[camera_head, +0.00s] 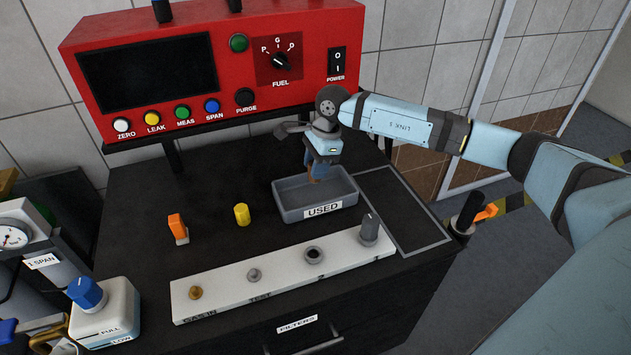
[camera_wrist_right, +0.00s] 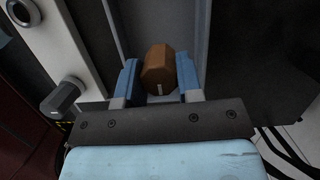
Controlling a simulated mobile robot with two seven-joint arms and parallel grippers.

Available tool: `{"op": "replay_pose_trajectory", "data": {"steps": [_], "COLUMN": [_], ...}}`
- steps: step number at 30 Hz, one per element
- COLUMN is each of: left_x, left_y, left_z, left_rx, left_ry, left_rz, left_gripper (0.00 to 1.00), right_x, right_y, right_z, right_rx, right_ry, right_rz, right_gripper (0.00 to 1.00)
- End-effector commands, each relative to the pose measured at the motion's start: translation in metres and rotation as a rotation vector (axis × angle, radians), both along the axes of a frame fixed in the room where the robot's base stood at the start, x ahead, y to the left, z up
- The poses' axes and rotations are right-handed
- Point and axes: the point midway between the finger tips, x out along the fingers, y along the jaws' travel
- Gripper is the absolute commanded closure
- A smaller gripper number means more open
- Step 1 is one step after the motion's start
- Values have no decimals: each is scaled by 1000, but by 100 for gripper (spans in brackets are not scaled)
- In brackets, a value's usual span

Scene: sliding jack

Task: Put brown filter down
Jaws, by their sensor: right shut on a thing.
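The brown filter (camera_wrist_right: 158,68) is between the two blue fingers of my right gripper (camera_wrist_right: 160,85) in the right wrist view. In the head view my right gripper (camera_head: 318,168) points down over the grey tray labelled USED (camera_head: 290,205), shut on the brown filter (camera_head: 315,173), which is mostly hidden by the fingers. I cannot tell whether the filter touches the tray floor. The rest of the tray looks empty. My left gripper is not in view.
A yellow filter (camera_head: 242,214) and an orange piece (camera_head: 177,228) stand on the black top left of the tray. A white strip (camera_head: 225,293) with fittings and a grey knob (camera_head: 370,228) lies in front. The red analyser panel (camera_head: 220,60) stands behind.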

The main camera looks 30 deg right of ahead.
Motion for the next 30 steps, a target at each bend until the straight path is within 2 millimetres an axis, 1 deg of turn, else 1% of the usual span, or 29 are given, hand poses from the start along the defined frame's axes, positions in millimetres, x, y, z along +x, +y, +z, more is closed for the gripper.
{"op": "replay_pose_trajectory", "data": {"steps": [1,5,7,13,15,20,25,26,27,28,29,30], "left_x": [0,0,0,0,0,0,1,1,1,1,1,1], "left_y": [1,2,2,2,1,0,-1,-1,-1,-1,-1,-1], "left_z": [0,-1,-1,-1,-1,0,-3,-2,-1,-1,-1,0], "left_rx": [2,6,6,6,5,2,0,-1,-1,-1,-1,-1], "left_ry": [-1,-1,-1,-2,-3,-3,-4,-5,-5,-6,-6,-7], "left_rz": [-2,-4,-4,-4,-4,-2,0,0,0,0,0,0], "left_gripper": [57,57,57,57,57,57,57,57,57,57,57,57], "right_x": [0,0,0,0,0,0,0,0,0,0,0,0], "right_y": [0,0,0,0,0,0,0,0,0,0,0,0], "right_z": [-5,-13,-20,-49,-52,-52,-56,-55,-55,-55,-55,-55], "right_rx": [0,-1,-1,0,0,0,0,0,0,0,0,0], "right_ry": [0,1,2,1,0,0,0,0,0,0,0,0], "right_rz": [-1,0,0,-1,0,1,0,0,0,0,0,0], "right_gripper": [99,99,99,99,99,100,100,62,53,46,41,41]}}
